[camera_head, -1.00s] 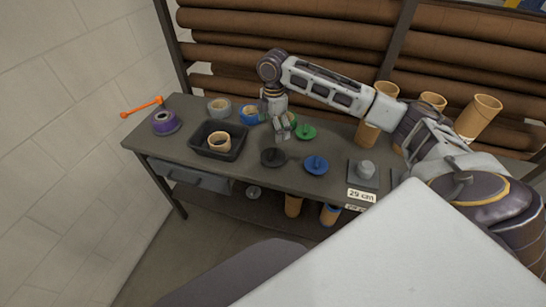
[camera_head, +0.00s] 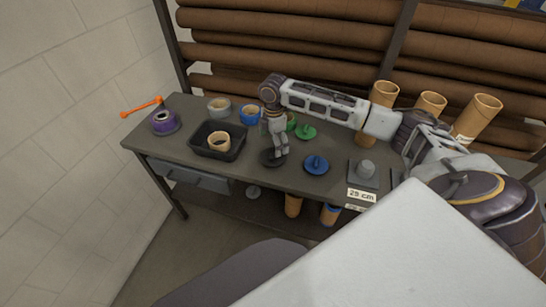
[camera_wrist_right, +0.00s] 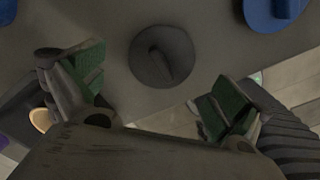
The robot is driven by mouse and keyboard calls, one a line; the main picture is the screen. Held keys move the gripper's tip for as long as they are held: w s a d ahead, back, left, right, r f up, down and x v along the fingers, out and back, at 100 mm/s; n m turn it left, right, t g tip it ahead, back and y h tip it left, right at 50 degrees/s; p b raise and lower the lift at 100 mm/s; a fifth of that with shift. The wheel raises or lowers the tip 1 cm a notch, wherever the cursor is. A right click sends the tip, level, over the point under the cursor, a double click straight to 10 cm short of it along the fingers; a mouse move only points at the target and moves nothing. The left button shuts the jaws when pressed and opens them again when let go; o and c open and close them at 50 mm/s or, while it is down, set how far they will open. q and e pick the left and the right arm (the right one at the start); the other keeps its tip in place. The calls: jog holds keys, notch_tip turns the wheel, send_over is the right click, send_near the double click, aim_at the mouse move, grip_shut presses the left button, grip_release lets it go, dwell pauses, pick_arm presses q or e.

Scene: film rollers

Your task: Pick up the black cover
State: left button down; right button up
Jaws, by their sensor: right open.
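The black cover (camera_head: 268,158) is a dark disc lying flat on the table, partly hidden behind my right gripper in the head view. In the right wrist view the black cover (camera_wrist_right: 162,57) shows whole, with a raised ridge handle across its middle. My right gripper (camera_head: 281,153) points down just above it. In the right wrist view its green-padded fingers (camera_wrist_right: 158,90) are wide apart, with the cover between and a little beyond them and nothing held. My left gripper is not in view.
A blue cover (camera_head: 316,166) and green covers (camera_head: 306,132) lie nearby. A black tray (camera_head: 201,150) with a cardboard ring (camera_head: 219,141) is to the left. A grey block (camera_head: 363,177) stands at the right by the "29 cm" label. The table's front edge is close to the cover.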

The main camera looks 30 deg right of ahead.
aim_at(273, 156)
jog(key=shift+f, duration=0.7)
jog(key=shift+s+f, duration=0.1)
jog(key=shift+f, duration=0.45)
notch_tip(273, 156, down, 3)
jog(key=shift+s+r, duration=0.1)
jog(key=shift+f, duration=0.55)
jog(key=shift+c, duration=0.3)
jog(key=c, duration=0.5)
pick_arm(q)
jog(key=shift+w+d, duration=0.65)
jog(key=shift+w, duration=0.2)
pick_arm(e)
jog(key=shift+c, duration=1.2)
